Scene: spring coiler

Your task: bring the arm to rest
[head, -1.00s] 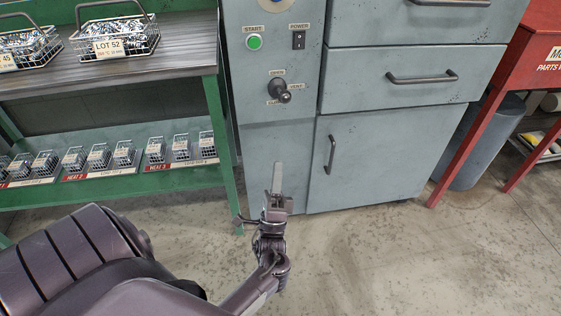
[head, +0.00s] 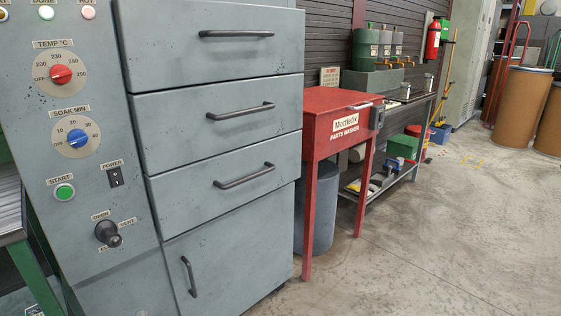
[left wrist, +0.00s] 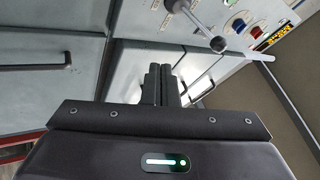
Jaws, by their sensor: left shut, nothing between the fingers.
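My left gripper (left wrist: 161,84) shows in the left wrist view, its two dark fingers close together with nothing between them. It points toward the grey cabinet front, which appears tilted in that view. Neither gripper is visible in the head view now. My right gripper is not seen in any view.
In the head view, the grey cabinet (head: 225,145) has dials, a green START button (head: 64,192) and a black lever knob (head: 108,233). A red parts washer (head: 325,112) and a grey bin (head: 318,205) stand right of it. Open concrete floor (head: 440,225) lies at right.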

